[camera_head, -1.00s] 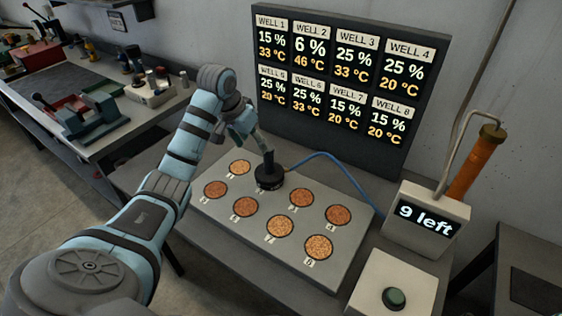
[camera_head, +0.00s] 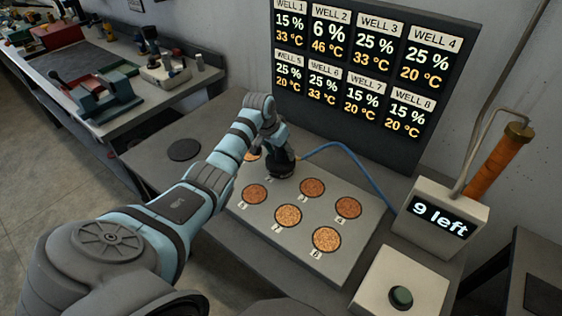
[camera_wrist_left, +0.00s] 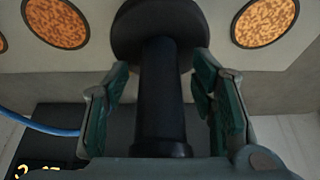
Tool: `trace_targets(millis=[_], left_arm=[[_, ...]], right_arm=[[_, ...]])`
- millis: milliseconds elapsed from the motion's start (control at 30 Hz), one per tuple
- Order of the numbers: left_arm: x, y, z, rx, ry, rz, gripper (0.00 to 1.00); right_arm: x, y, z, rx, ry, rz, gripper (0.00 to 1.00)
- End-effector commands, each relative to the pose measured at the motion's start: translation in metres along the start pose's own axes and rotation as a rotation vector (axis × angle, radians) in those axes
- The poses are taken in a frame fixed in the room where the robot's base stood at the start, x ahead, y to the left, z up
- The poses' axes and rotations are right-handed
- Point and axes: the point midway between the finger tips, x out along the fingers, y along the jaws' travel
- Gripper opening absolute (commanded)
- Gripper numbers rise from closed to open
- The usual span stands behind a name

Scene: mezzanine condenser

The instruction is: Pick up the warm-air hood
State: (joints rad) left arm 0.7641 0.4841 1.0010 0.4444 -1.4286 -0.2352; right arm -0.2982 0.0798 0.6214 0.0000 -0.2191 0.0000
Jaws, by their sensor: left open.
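The warm-air hood (camera_head: 281,169) is a black round-based piece with an upright handle, standing on the grey well plate (camera_head: 335,266). A blue hose runs near it. In the left wrist view the hood's dark handle (camera_wrist_left: 162,85) rises between my two green-grey fingers. My left gripper (camera_head: 279,148) is around the handle and open, with a gap showing on each side of the handle. The arm hides part of the plate's left side in the head view. My right gripper is not in view.
Several round wells with orange-brown grains surround the hood. A display board (camera_head: 366,140) stands behind the plate. A dark disc (camera_head: 184,150) lies on the bare left tabletop.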

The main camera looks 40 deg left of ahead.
Motion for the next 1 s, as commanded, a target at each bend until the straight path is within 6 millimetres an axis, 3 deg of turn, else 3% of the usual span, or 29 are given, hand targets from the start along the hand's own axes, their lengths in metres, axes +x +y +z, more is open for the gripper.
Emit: trace_targets(millis=[133,400,467,833,1000], left_arm=[[-0.001,0.0,0.0,0.0,0.0,0.0,0.5],[-0.001,0.0,0.0,0.0,0.0,0.0,0.07],[-0.001,0.0,0.0,0.0,0.0,0.0,0.0],[-0.004,0.0,-0.002,0.0,0.002,0.0,0.0],[-0.023,-0.001,-0.01,0.001,0.004,0.0,0.0]], right_arm=[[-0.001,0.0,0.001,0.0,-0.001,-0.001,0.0],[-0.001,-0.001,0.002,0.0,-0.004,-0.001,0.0],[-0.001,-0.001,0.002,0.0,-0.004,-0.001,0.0],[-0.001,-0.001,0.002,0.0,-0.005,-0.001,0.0],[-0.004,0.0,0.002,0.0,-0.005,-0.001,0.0]])
